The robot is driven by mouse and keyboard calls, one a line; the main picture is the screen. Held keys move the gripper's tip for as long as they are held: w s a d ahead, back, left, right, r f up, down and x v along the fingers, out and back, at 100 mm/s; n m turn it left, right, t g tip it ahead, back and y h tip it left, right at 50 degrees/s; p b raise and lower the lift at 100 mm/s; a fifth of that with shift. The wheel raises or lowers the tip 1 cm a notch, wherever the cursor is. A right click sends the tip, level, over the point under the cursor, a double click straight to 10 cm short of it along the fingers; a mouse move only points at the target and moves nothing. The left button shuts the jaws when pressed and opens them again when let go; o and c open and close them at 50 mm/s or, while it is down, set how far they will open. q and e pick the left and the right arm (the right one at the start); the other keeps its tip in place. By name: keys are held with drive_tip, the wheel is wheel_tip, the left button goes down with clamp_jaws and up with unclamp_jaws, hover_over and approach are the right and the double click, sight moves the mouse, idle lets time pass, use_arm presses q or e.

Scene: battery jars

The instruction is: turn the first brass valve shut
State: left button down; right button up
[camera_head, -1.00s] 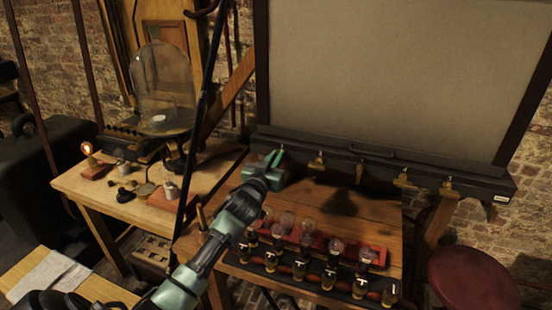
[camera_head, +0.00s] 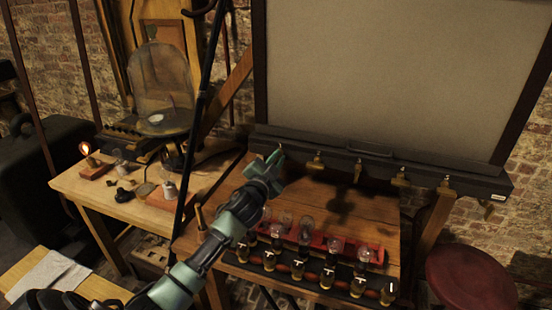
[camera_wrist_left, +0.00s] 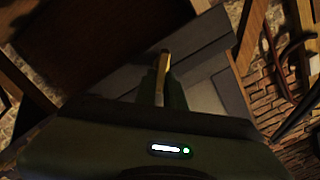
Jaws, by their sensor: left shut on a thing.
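A row of brass valves runs along the dark ledge (camera_head: 300,151) under the big pale panel. The first brass valve, at the left end, is mostly hidden by my left gripper (camera_head: 276,158) in the head view. In the left wrist view a narrow brass piece (camera_wrist_left: 165,60) shows between the fingers of my left gripper (camera_wrist_left: 162,75), which is shut on it. The second valve (camera_head: 318,161), third valve (camera_head: 358,169) and further ones to the right stand free. The valve's exact handle angle cannot be told. My right gripper is out of view.
A red stool (camera_head: 470,280) stands at right.

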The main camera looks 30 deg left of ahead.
use_arm(q)
drive_tip(key=shift+d+f+m, duration=0.1)
drive_tip(key=shift+f+m, duration=0.05)
drive_tip(key=shift+m, duration=1.5)
drive_tip(key=shift+d+f+m, duration=0.1)
drive_tip(key=shift+f+m, duration=0.1)
drive_tip(key=shift+m, duration=1.4)
drive_tip(key=shift+f+m, duration=0.15)
drive_tip(key=shift+m, duration=1.5)
drive_tip(key=c, duration=1.5)
unclamp_jaws()
drive_tip(key=b+v, duration=0.1)
drive_tip(key=v, duration=0.6)
drive_tip(key=shift+s, duration=0.35)
